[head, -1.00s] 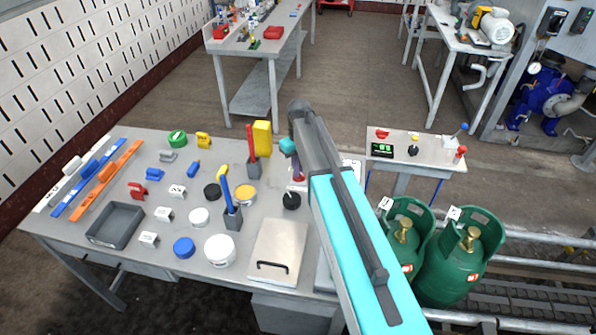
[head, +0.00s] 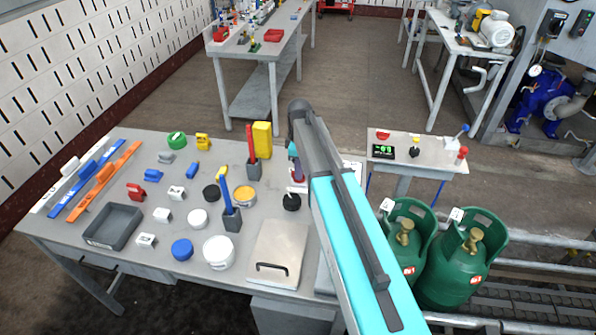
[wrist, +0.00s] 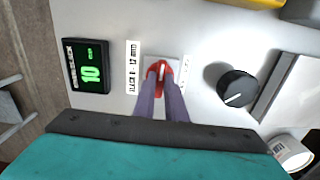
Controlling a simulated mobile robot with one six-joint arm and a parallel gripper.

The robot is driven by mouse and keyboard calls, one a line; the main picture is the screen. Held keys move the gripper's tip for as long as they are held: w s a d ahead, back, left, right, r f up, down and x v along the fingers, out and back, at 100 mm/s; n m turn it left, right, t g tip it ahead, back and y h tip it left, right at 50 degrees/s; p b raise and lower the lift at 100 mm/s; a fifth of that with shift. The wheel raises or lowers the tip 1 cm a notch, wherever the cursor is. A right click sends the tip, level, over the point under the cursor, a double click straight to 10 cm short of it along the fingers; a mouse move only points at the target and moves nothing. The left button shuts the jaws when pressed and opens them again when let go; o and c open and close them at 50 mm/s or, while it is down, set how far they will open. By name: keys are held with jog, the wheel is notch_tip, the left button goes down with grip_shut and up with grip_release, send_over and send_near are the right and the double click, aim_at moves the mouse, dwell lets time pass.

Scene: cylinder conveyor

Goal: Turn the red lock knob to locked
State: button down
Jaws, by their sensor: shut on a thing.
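The red lock knob (wrist: 161,70) sits on a pale panel in the wrist view, with a white stripe on it that runs up and down the picture. My gripper (wrist: 162,86) has its two purple-grey fingers closed around the knob, one on each side. White labels stand to its left (wrist: 132,68) and right; their words are too small to read. In the head view my gripper (head: 297,170) reaches down to the right end of the near table, and my arm hides most of the panel. The knob is not clearly visible there.
A green-lit display (wrist: 89,66) and a black dial (wrist: 236,87) flank the knob. In the head view a yellow block (head: 262,139), a cup with a red handle (head: 253,160) and a lidded metal box (head: 281,252) stand close to my arm.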

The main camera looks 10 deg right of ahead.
jog(key=shift+w+r, duration=0.15)
jog(key=shift+w, duration=0.05)
dwell(0.3)
jog(key=c, duration=1.9)
grip_release()
jog(key=shift+o, duration=0.5)
jog(key=shift+s, duration=0.1)
notch_tip(320, 180, up, 14)
jog(key=b, duration=0.3)
